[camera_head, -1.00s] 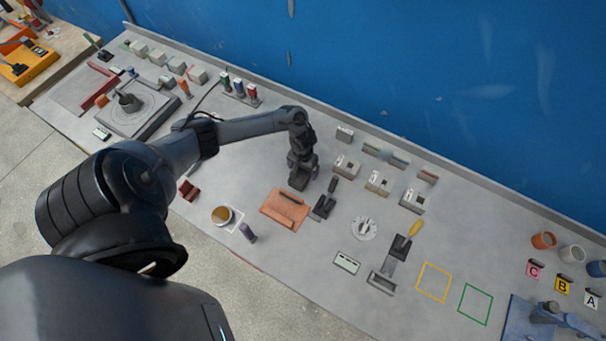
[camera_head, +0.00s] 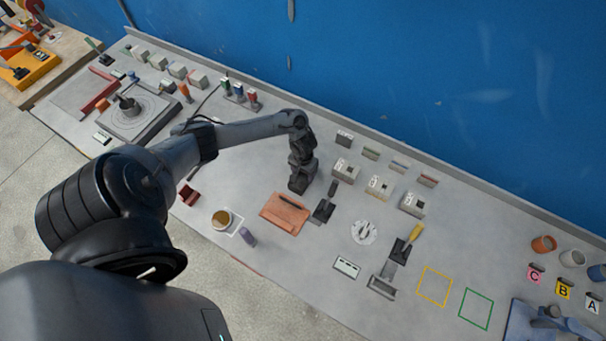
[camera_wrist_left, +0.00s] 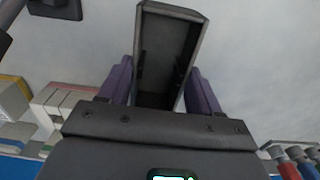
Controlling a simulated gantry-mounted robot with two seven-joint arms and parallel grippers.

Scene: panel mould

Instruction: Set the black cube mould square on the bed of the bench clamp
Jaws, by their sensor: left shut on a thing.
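The black cube mould (camera_wrist_left: 165,55) is held between the two purple fingers of my left gripper (camera_wrist_left: 160,85); it looks like a dark open box. In the head view my left gripper (camera_head: 299,176) points down over the middle of the bench, with the dark mould (camera_head: 298,186) at its tip. I cannot tell whether the mould touches the bench. What looks like the bench clamp, with a yellow handle (camera_head: 415,233) and a grey bed (camera_head: 381,287), stands apart to the front right. My right gripper is not in view.
An orange-brown board (camera_head: 278,216) and a dark flat tool with a handle (camera_head: 323,210) lie close to my left gripper. Several pale blocks (camera_head: 379,186) stand to its right. A white dial (camera_head: 363,232) and a pale box (camera_head: 346,267) lie before the clamp.

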